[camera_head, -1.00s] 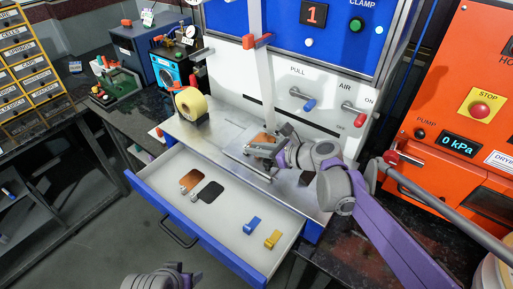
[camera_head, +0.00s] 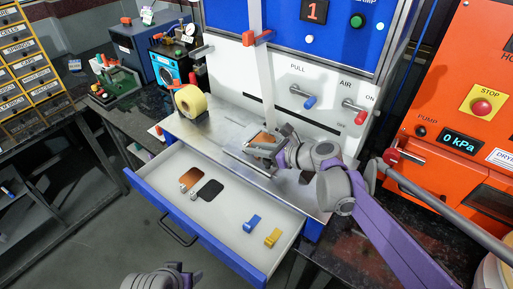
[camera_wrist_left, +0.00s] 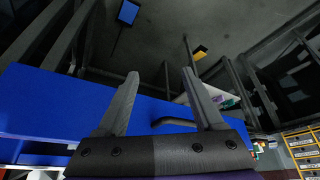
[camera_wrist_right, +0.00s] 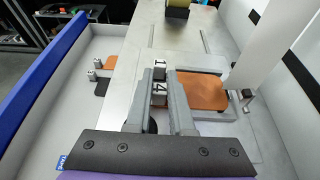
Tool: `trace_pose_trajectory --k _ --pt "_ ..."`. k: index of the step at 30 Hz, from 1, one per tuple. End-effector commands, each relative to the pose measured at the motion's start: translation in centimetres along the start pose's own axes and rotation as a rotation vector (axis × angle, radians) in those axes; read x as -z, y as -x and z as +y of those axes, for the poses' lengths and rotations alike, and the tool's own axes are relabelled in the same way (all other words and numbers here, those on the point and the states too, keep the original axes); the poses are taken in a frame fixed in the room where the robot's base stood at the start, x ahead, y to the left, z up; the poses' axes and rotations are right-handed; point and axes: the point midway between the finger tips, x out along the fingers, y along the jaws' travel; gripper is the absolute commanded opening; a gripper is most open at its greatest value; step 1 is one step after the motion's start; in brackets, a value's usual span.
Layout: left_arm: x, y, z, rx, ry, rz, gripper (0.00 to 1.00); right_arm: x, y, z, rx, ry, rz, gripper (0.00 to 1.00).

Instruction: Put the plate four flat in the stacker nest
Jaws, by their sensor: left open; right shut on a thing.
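My right gripper (camera_head: 258,152) is shut on the tab of plate four (camera_wrist_right: 160,88), marked 4, over the steel deck. The dark patch between the fingers in the right wrist view may be its plate; most of it is hidden. The stacker nest (camera_wrist_right: 238,112) is just right of the fingers in that view, with a copper plate (camera_wrist_right: 206,92) lying in it. The copper plate also shows in the head view (camera_head: 262,138). I cannot tell whether plate four touches the nest. My left gripper (camera_wrist_left: 160,75) is open and empty, low in front of the drawer.
The open drawer (camera_head: 150,178) holds a copper plate (camera_head: 191,175), a black plate (camera_head: 210,190), a blue piece (camera_head: 252,223) and a yellow piece (camera_head: 273,238). A tape roll (camera_head: 190,101) stands on the deck. A white upright strip (camera_head: 265,85) rises behind the nest.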

Motion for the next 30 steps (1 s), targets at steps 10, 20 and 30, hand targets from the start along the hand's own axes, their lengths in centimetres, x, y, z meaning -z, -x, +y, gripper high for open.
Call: trace_pose_trajectory --k 10,20,30 --pt "0.0 -0.1 0.0 0.000 0.000 0.000 0.69 0.1 -0.1 0.0 0.000 0.000 0.000 0.55" --pt "0.0 -0.1 0.0 0.000 0.000 0.000 0.69 0.1 0.3 0.0 0.001 0.000 0.000 0.55" --pt "0.1 0.2 0.0 0.000 0.000 0.001 0.69 0.1 6.2 -0.1 0.004 -0.001 0.001 0.55"
